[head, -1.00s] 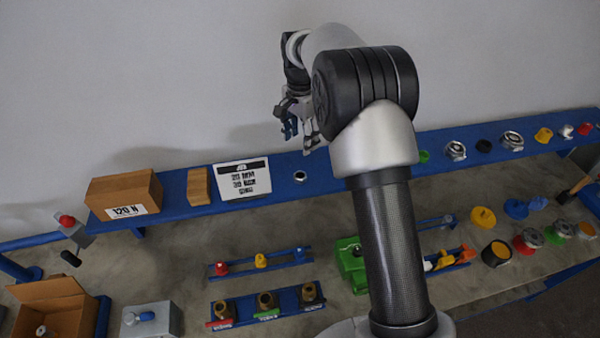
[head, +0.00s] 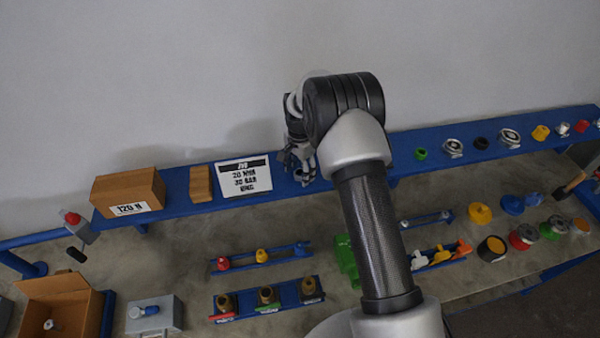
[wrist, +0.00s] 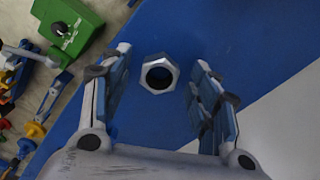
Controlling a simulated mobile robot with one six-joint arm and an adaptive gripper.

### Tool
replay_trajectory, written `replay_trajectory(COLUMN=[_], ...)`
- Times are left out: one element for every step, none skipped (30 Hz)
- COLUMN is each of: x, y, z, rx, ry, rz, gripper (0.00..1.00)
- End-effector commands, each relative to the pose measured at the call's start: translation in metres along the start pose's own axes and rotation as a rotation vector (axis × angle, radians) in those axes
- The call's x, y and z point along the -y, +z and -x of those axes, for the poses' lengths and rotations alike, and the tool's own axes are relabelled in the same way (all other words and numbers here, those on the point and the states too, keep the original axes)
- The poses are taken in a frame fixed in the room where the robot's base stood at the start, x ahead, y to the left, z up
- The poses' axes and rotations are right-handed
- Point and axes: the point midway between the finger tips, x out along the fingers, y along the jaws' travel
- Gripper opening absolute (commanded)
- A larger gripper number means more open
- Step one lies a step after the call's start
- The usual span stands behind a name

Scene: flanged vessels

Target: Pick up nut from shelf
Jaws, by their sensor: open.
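A silver hex nut (wrist: 160,73) with a dark hole lies flat on the blue shelf (wrist: 225,35) in the wrist view. It sits between the tips of my gripper's two fingers, with a gap on each side. My gripper (wrist: 155,95) is open and empty. In the head view my gripper (head: 300,172) points down at the blue shelf (head: 270,192), just right of the white sign. There the fingers hide the nut.
The white sign (head: 243,178), a thin wooden block (head: 201,184) and a wooden box (head: 128,192) stand left of my gripper on the shelf. A green cap (head: 421,154) and several fittings lie to the right. Valves and a green item (head: 346,258) are on the bench below.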

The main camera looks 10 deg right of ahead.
Motion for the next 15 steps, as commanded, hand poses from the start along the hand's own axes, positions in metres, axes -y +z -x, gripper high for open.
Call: replay_trajectory(x=[0.0,0.0001,0.0001,0.0002,0.0002,0.0001,0.0001,0.0001,0.0001,0.0001,0.0001,0.0001,0.0001,0.0,0.0], y=[-0.0001,-0.0001,-0.0002,-0.0002,-0.0002,-0.0002,-0.0002,-0.0002,-0.0002,-0.0002,-0.0002,-0.0002,-0.0002,-0.0002,-0.0002], z=[-0.002,-0.0027,-0.003,-0.003,-0.0029,-0.0029,-0.0029,-0.0029,-0.0028,-0.0028,-0.0027,-0.0027,-0.0027,-0.0026,-0.0026], rx=[0.0,0.0,0.0,0.0,0.0,0.0,0.0,0.0,0.0,0.0,0.0,0.0,0.0,0.0,0.0], ry=[0.0,0.0,0.0,-0.001,-0.001,-0.001,0.0,0.0,0.0,0.0,0.0,0.0,0.0,0.0,0.0], rz=[0.0,0.0,0.0,0.0,0.0,0.0,0.0,0.0,0.0,0.0,0.0,0.0,0.0,0.0,0.0], gripper=[0.56,0.56,0.56,0.56,0.56,0.56,0.56,0.55,0.52,0.5,0.48,0.45,0.43,0.41,0.39])
